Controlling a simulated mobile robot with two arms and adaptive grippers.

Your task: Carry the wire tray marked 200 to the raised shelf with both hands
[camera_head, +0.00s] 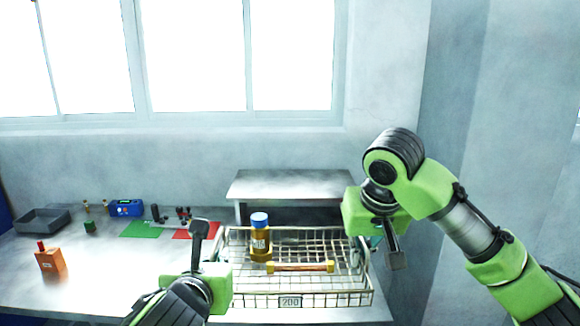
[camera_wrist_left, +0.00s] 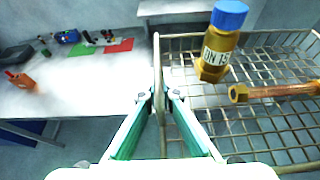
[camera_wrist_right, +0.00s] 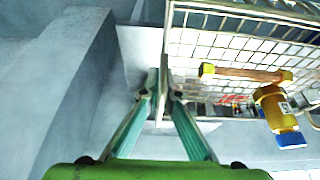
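The wire tray (camera_head: 315,299) marked 200 is an open metal mesh basket at the front of the grey table. The raised shelf (camera_head: 295,186) is a grey platform just behind the tray. My left gripper (camera_wrist_left: 159,98) has its fingers closed in around the tray's left wall. My right gripper (camera_wrist_right: 163,92) has its fingers closed in around the right wall. I cannot tell whether the tray touches the table.
The shelf top is bare. At left on the table are an orange container (camera_head: 51,261), a dark grey bin (camera_head: 42,220), a blue box (camera_head: 127,208), a green mat (camera_head: 140,230) and a red mat (camera_head: 190,234) near small dark parts. A wall with windows stands behind.

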